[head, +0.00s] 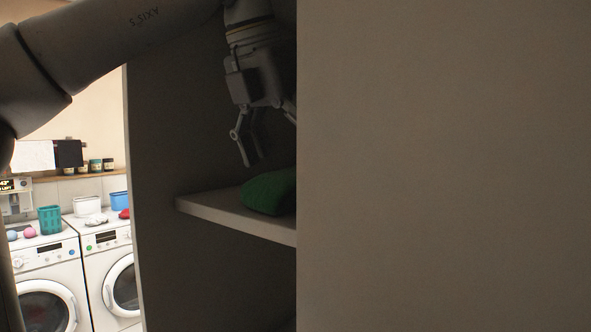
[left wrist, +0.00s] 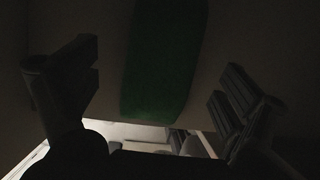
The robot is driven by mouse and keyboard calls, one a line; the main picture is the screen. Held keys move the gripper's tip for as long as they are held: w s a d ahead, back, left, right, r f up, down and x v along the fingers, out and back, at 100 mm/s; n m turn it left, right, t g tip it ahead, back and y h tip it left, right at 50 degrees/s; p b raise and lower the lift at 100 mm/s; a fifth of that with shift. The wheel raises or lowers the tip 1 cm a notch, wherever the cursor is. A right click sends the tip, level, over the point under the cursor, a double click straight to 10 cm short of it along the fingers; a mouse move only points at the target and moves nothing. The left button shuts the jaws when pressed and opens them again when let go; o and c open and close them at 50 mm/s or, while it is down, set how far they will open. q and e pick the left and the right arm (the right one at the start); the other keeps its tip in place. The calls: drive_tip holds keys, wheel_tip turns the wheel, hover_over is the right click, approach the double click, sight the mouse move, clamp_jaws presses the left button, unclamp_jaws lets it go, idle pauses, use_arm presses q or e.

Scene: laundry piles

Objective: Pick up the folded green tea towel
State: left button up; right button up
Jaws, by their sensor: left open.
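The folded green tea towel (head: 268,194) lies on a shelf (head: 210,212) inside a dark cabinet in the head view. Its right part is hidden behind a large flat panel. My left gripper (head: 268,160) is open and empty, pointing down above the towel with a gap between them. In the left wrist view the green towel (left wrist: 165,60) shows as a dark green strip between the two spread fingers of my left gripper (left wrist: 158,105). That view is very dark. My right gripper is not in either view.
A large brown-grey panel (head: 445,170) fills the right half of the head view. The cabinet's side wall (head: 160,150) stands to the left of the shelf. Farther left are washing machines (head: 45,275) with a teal basket (head: 50,220) on top.

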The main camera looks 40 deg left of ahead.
sight(292, 166)
use_arm(q)
drive_tip(key=x, duration=0.3)
drive_tip(key=shift+s, duration=0.15)
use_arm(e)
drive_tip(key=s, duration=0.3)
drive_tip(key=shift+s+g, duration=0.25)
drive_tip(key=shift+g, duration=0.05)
use_arm(q)
drive_tip(key=shift+c, duration=1.2)
drive_tip(key=c, duration=0.7)
drive_tip(key=shift+c, duration=0.9)
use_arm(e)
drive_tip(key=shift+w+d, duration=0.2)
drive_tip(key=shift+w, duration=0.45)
use_arm(q)
drive_tip(key=shift+r, duration=0.15)
